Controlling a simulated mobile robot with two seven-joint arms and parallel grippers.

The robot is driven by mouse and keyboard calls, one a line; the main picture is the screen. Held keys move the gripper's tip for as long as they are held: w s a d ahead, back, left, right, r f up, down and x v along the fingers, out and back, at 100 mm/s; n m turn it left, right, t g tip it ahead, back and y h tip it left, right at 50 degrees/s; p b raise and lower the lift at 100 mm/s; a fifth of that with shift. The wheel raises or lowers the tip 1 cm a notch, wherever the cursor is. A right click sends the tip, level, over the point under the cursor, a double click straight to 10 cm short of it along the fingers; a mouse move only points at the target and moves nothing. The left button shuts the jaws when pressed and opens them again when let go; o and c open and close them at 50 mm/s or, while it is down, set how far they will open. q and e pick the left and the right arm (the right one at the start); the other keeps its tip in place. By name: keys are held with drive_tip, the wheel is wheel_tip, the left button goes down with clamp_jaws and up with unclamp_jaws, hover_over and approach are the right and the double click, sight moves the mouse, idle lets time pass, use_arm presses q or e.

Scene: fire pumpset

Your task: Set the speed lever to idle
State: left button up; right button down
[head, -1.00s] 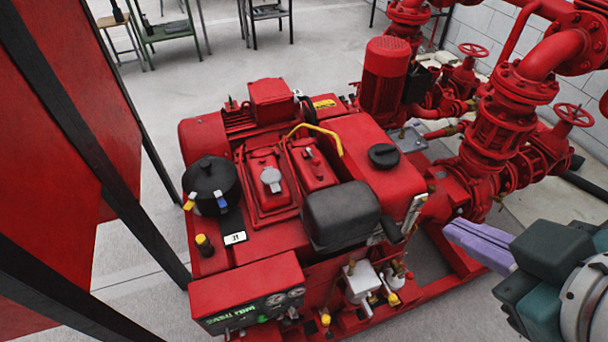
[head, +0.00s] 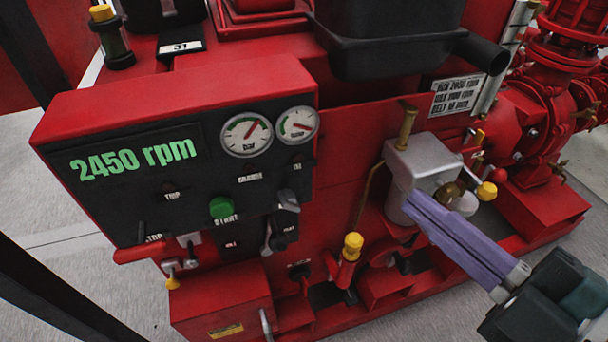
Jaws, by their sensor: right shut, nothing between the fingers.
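The red control panel (head: 90,115) shows a green "2450 rpm" readout (head: 133,160). A small plate (head: 457,95) to its right carries lines of text that seem to list rpm values. Below the plate, a grey housing (head: 420,158) bears an upright brass lever (head: 407,122) and a yellow-tipped part (head: 487,191). A yellow-capped red handle (head: 351,248) stands lower left of it. I cannot tell for sure which one is the speed lever. My right gripper (head: 412,203) has purple fingers, shut and empty, their tips in front of the grey housing's lower part; contact is unclear. My left gripper is out of view.
The panel holds two round gauges (head: 246,134), a green start button (head: 222,207) and a small dark switch (head: 287,212). A black box-shaped part (head: 385,40) overhangs above the grey housing. Red pipes (head: 570,90) stand at right. Bare floor shows at lower right.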

use_arm(q)
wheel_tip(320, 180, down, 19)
drive_tip(key=b, duration=1.5)
use_arm(e)
drive_tip(key=s+f+n+g+y, duration=0.1)
drive_tip(key=s+f+n+y, duration=0.1)
drive_tip(key=f, duration=0.6)
drive_tip(key=s+f+n+g+y, duration=0.1)
drive_tip(key=s+f+n+y, duration=0.2)
drive_tip(key=f, duration=0.6)
drive_tip(key=shift+a+f+n+y, duration=0.2)
drive_tip(key=shift+f+n+y, duration=0.1)
drive_tip(key=shift+n, duration=0.2)
use_arm(q)
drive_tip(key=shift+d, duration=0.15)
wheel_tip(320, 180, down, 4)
drive_tip(key=b, duration=0.3)
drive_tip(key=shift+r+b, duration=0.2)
drive_tip(key=shift+b, duration=0.2)
use_arm(e)
approach(272, 245)
drive_tip(key=w+a, duration=0.2)
drive_tip(key=w, duration=0.1)
drive_tip(key=w+a, duration=0.1)
drive_tip(key=shift+w+a+r, duration=0.15)
drive_tip(key=shift+r, duration=0.15)
